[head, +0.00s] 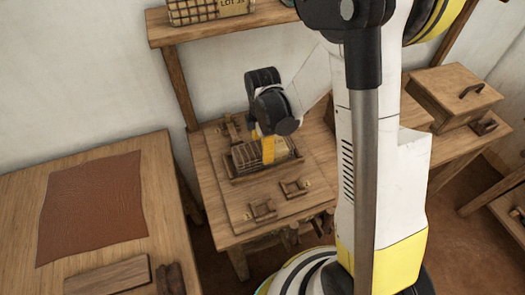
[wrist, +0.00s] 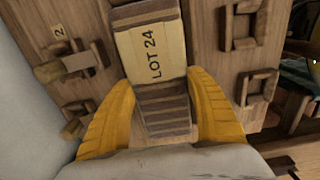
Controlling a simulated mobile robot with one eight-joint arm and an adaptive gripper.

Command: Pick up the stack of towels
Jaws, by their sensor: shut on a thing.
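The stack of towels (head: 245,156) is striped in grey-brown and sits in or just over a shallow wooden tray (head: 285,166) on the middle bench. In the wrist view the stack (wrist: 165,112) has a cream band reading "LOT 24". My gripper (head: 268,160) points down over the stack. In the wrist view my gripper's yellow fingers (wrist: 162,95) stand on either side of the stack, shut on it. I cannot tell whether the stack's underside touches the tray.
Small wooden frames (head: 262,211) are fixed on the bench around the tray. A shelf above holds a checked bundle (head: 207,11) with a lot label. A table with a brown cloth (head: 92,208) is at left. A lidded wooden box (head: 450,97) stands at right.

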